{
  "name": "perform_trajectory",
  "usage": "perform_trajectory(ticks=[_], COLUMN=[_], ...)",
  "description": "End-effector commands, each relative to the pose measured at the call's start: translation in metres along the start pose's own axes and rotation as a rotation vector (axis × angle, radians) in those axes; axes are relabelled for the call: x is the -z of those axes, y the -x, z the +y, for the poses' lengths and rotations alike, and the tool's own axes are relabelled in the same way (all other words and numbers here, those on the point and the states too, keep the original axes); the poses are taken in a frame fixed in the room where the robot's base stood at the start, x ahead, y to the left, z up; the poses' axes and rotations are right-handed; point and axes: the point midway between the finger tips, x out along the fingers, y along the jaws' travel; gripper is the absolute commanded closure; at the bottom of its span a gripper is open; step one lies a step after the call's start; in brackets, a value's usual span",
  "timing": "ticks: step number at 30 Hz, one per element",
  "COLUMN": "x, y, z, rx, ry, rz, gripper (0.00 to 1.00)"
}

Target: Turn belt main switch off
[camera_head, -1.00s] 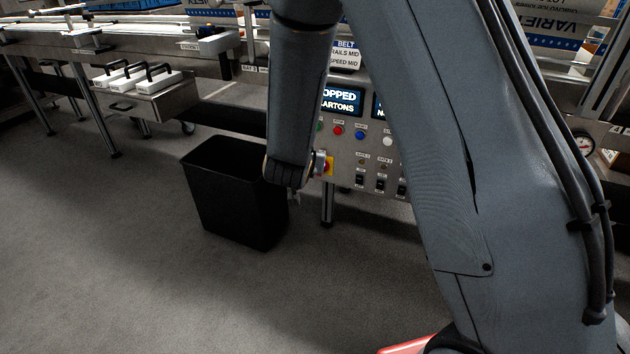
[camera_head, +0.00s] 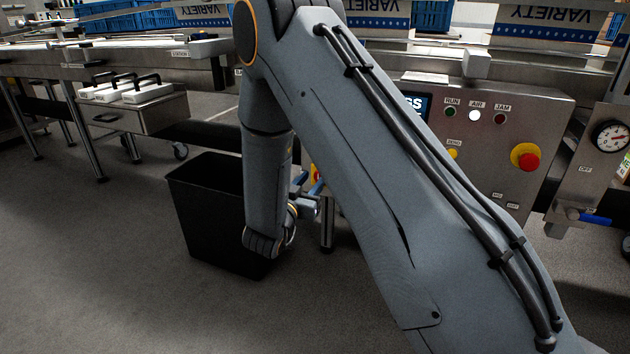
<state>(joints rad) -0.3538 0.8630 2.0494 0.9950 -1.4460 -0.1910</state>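A red and yellow switch (camera_head: 315,172) shows as a small patch on the control panel, just left of my upper arm. Most of it and most of that panel are hidden, so its position cannot be read. My gripper (camera_head: 309,188) hangs in front of the panel, just below the switch in the picture. Small blue parts show at its end. It is too small and covered to tell whether it is open or touching the switch.
A black bin (camera_head: 207,210) stands on the floor beside my forearm. A steel panel on the right bears a red button on a yellow base (camera_head: 525,158) and lamps. A pressure gauge (camera_head: 609,136) and blue-handled valve (camera_head: 588,217) are further right. Floor at left is clear.

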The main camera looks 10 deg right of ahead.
Motion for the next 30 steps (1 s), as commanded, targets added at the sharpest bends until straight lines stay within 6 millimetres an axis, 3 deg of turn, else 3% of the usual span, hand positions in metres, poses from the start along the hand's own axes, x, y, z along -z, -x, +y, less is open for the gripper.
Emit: perform_trajectory(ticks=[6,17,18,24,30], x=[-0.002,0.0,0.0,-0.001,0.0], y=[-0.028,-0.034,-0.034,-0.034,-0.033], z=[0.001,0.0,0.0,0.0,-0.002], rx=[-0.002,0.001,0.001,0.001,0.003], ry=[-0.001,0.001,0.001,0.001,0.007], rz=[-0.001,-0.002,-0.002,-0.002,-0.002], gripper=[0.66,0.66,0.67,1.0,1.0])
